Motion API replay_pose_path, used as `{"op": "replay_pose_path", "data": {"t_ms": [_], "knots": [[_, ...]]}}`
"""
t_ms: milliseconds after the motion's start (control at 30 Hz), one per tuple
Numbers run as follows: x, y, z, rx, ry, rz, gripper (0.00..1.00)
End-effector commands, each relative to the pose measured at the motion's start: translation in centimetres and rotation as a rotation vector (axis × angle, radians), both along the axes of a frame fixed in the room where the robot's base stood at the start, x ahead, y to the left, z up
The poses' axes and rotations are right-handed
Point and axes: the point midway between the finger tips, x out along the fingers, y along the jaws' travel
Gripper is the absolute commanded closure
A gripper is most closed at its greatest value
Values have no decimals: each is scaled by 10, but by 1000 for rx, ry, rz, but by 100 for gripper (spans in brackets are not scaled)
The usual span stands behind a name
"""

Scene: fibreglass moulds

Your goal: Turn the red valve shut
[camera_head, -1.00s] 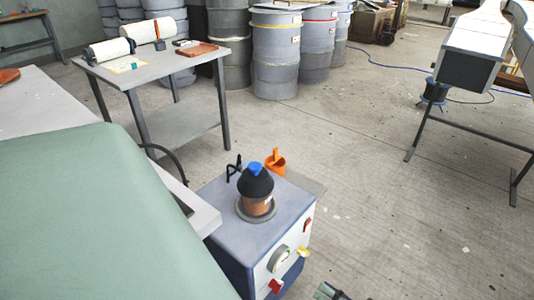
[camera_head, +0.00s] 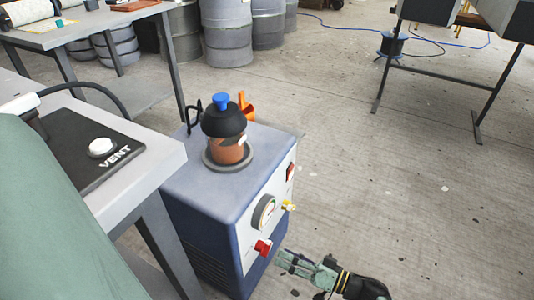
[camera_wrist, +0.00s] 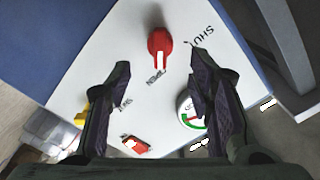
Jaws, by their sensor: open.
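The red valve (camera_head: 263,247) is a small knob low on the white front panel of a blue-grey pump unit (camera_head: 245,165). In the wrist view the red valve (camera_wrist: 160,42) is beyond and between my fingertips, with its white mark toward the OPEN label (camera_wrist: 157,77). The SHUT label (camera_wrist: 199,36) is to its right. My gripper (camera_head: 281,258) is open beside the panel, to the right of the valve. In the wrist view my gripper (camera_wrist: 161,65) has its two dark fingers apart with nothing between them; I cannot tell that either touches the valve.
A round gauge (camera_head: 264,212), a yellow fitting (camera_head: 289,206) and a red switch (camera_head: 290,172) share the panel. A black-topped jar (camera_head: 224,122) stands on the unit. A table with a VENT button (camera_head: 102,148) is close left.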

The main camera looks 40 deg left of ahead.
Motion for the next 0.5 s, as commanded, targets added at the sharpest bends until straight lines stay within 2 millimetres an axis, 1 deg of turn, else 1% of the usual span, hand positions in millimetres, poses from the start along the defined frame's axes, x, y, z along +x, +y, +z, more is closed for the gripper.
{"op": "replay_pose_path", "data": {"t_ms": [33, 200, 300, 400, 500], "knots": [[-4, 12, 1, 4, 2, 4, 52], [-12, 42, 0, 3, 2, 4, 52], [-14, 55, 0, 3, 2, 3, 52], [-16, 63, 0, 0, 1, 1, 52], [-17, 68, 0, 0, 1, 1, 52]]}}
